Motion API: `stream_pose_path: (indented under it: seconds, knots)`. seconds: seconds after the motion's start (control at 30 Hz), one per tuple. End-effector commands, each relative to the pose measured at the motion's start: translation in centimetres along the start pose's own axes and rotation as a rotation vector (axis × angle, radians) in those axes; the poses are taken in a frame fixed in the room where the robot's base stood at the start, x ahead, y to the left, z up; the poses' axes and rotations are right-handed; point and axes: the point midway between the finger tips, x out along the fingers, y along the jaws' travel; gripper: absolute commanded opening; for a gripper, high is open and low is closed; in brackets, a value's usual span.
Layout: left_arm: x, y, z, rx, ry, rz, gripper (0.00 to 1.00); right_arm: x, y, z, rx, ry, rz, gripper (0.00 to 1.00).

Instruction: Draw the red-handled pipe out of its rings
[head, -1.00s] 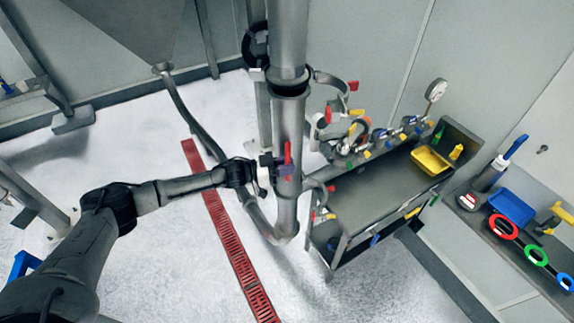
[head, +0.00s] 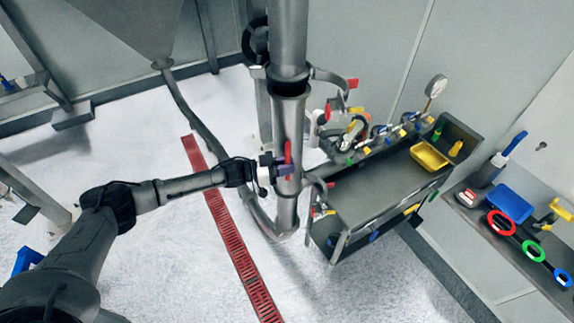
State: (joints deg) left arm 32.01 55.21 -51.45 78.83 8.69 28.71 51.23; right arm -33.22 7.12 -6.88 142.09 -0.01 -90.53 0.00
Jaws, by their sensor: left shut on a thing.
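The red-handled pipe (head: 288,125) is a grey upright tube under a wider fixed pipe (head: 288,40), with a dark rim at its top. Its red handle (head: 288,155) stands upright on the tube's side. An upper ring (head: 328,76) with a red tab sits to the right by the pipe's top and looks swung open. A lower ring (head: 317,185) is beside the pipe's lower part; whether it clears the pipe I cannot tell. My left gripper (head: 266,170) is shut on the pipe at the handle, from the left; its fingertips are partly hidden. My right gripper is not in view.
A grey workbench (head: 375,200) with a yellow tray (head: 430,157) and gauge (head: 436,86) stands close right of the pipe. A grey hose (head: 190,118) runs behind it from the hopper (head: 135,25). The floor (head: 350,290) in front is clear.

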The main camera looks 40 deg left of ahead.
Motion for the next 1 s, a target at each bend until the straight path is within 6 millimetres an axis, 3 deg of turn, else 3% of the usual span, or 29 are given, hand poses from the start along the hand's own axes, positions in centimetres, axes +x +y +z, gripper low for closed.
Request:
stream_pose_path:
  seconds: [1.0]
  knots:
    - [-0.2, 1.4, -0.2, 0.001, 0.005, 0.002, 0.00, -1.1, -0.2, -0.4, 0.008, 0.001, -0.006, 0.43]
